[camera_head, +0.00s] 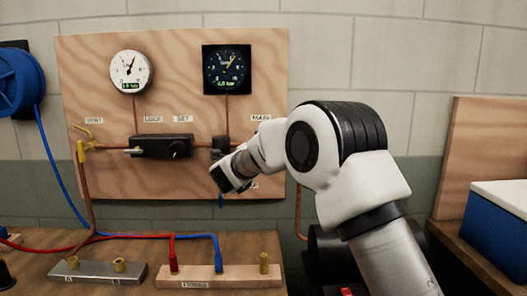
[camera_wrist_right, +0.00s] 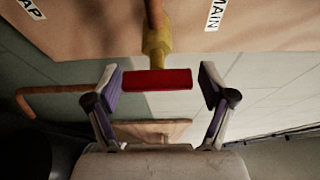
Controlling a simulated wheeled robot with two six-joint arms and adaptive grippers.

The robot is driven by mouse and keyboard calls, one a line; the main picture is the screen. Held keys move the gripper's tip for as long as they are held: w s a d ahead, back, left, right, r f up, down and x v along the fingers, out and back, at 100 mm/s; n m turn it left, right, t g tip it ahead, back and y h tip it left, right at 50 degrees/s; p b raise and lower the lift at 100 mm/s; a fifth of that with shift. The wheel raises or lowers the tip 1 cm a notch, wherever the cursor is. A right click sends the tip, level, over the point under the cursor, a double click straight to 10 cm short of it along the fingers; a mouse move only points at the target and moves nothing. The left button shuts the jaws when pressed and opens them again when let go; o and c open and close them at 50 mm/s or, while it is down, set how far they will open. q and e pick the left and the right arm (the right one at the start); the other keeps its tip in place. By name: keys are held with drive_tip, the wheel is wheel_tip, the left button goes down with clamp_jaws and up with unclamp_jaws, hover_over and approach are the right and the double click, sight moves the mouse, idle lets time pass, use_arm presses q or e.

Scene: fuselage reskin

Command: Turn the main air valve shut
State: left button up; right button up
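The main air valve shows in the right wrist view as a brass body (camera_wrist_right: 157,42) on a copper pipe, with a red bar handle (camera_wrist_right: 158,79) lying crosswise. The MAIN label (camera_wrist_right: 214,12) is beside it. My right gripper (camera_wrist_right: 160,70) is open, with one finger on each side of the red handle and a visible gap at both ends. In the head view, my right arm reaches to the board below the MAIN label (camera_head: 261,117) and hides the valve handle. My left gripper is in neither view.
The wooden board (camera_head: 85,60) carries a white gauge (camera_head: 131,71), a black gauge (camera_head: 227,69), a dark regulator block (camera_head: 162,146) and a yellow vent valve (camera_head: 83,147). Below, red and blue hoses run to a wooden block (camera_head: 240,275). A blue hose reel (camera_head: 20,83) hangs left.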

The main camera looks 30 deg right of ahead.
drive_tip(key=shift+f, duration=0.1)
drive_tip(key=shift+s+a, duration=0.2)
drive_tip(key=shift+a, duration=0.1)
drive_tip(key=v, duration=1.1)
drive_tip(key=shift+a, duration=0.1)
